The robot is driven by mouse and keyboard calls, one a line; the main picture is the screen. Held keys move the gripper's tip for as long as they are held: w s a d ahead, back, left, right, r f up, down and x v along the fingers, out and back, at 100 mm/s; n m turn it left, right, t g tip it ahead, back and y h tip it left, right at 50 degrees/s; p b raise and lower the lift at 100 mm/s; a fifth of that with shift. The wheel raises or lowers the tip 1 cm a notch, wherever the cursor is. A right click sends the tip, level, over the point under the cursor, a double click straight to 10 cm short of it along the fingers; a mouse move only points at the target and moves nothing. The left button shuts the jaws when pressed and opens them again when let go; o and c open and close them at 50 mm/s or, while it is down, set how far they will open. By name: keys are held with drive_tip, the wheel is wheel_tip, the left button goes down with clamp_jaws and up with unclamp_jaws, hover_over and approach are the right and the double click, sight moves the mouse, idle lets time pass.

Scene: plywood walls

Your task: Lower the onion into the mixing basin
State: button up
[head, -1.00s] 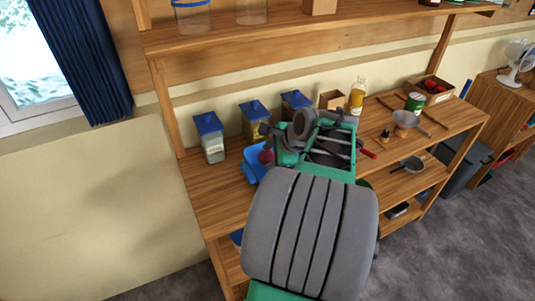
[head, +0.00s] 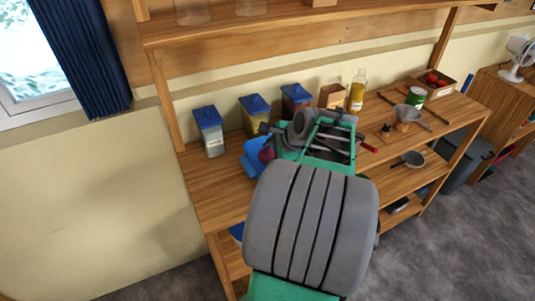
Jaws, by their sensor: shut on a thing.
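The onion (head: 267,153) shows as a small purple-red patch at the left side of my gripper (head: 267,143). My gripper is shut on it, but my arm hides most of the fingers. The blue mixing basin (head: 250,161) stands on the wooden counter, just left of and partly behind the onion. My arm covers its right side. The onion appears at or over the basin's visible edge; I cannot tell its height or whether it touches the basin.
Blue-lidded canisters (head: 209,134) stand along the wall behind the basin. An oil bottle (head: 357,91), a green can (head: 416,97), a sieve (head: 407,114) and a box of red produce (head: 433,84) are farther right. An upper shelf (head: 300,25) runs above. The counter's left end is clear.

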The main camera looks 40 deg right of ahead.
drive_tip(key=shift+f+b, duration=1.4)
drive_tip(key=shift+f, duration=1.3)
idle(0.9)
idle(0.4)
drive_tip(key=o, duration=1.5)
drive_tip(key=shift+o, duration=0.2)
